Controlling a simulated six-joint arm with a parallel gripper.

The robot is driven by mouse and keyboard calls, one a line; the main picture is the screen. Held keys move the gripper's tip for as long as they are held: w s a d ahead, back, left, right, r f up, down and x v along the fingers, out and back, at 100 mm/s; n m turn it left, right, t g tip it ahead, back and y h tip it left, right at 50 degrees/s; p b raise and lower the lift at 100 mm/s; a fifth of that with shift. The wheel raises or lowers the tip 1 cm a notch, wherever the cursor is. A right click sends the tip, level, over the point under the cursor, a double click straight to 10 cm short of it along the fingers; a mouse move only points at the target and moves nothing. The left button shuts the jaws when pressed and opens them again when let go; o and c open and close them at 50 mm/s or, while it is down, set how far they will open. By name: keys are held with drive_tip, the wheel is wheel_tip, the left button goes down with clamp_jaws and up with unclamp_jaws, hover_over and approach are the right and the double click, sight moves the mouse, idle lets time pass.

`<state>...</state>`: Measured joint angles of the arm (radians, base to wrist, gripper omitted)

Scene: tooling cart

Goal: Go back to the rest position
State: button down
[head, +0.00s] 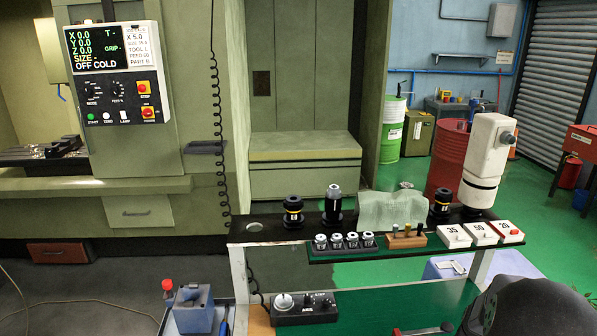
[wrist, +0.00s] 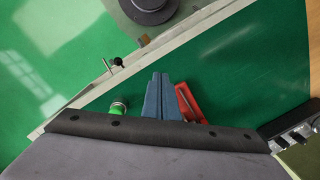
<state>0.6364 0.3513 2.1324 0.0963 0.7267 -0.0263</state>
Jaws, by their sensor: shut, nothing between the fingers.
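In the wrist view my gripper (wrist: 157,78) shows two blue-grey fingers side by side, pressed together with only a thin seam between them. Nothing is held. The fingers are over a dark green surface (wrist: 250,75) with a pale edge. A red object (wrist: 190,103) shows just right of the fingers, and a green piece with a silvery end (wrist: 118,107) shows to their left; both are partly hidden by the gripper body. I cannot make out the gripper in the head view. A dark rounded shape at its lower right hides part of the cart.
The cart top (head: 270,231) carries black tool holders (head: 293,211), a collet rack (head: 344,241), a cloth (head: 390,210) and white numbered blocks (head: 481,233). A control box (head: 304,307) sits lower down. A blue box (head: 193,308) stands left. Green floor is open behind.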

drive_tip(key=s+a+r+n+g, duration=0.1)
drive_tip(key=s+a+n, duration=0.3)
drive_tip(key=s+a, duration=0.6)
drive_tip(key=w+a+r+n+t+h, duration=0.1)
drive_tip(key=w+a+r+n, duration=0.2)
drive_tip(key=a, duration=0.5)
drive_tip(key=shift+w+a+r+n, duration=0.25)
drive_tip(key=shift+w+n, duration=0.15)
drive_tip(key=shift+w, duration=0.3)
